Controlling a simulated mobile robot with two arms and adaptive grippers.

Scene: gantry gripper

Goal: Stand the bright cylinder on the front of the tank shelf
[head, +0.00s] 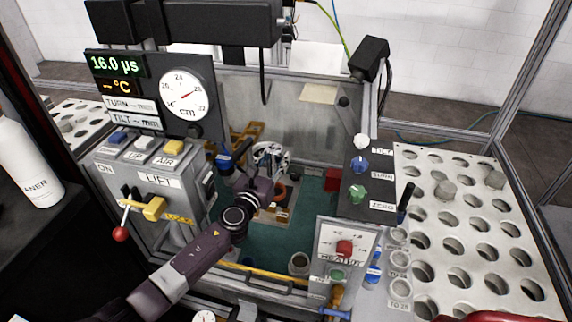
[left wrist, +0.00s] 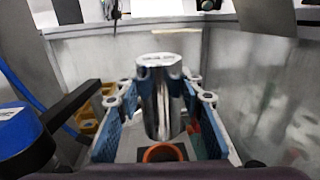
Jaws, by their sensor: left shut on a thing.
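The bright cylinder (left wrist: 160,105) stands upright in the left wrist view, shiny silver with a pale marked top. My left gripper (left wrist: 158,112) is shut on it, with blue pads on both sides. In the head view my left gripper (head: 262,178) reaches down into the tank, and my own wrist hides much of the grip. The tank has a green floor (head: 270,247) and clear walls. I cannot clearly make out the tank shelf. My right gripper is not in view.
An orange-rimmed opening (left wrist: 165,153) lies in front of the cylinder. A small metal cup-like part (head: 299,264) stands near the tank's front wall. A perforated rack (head: 470,225) lies further right.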

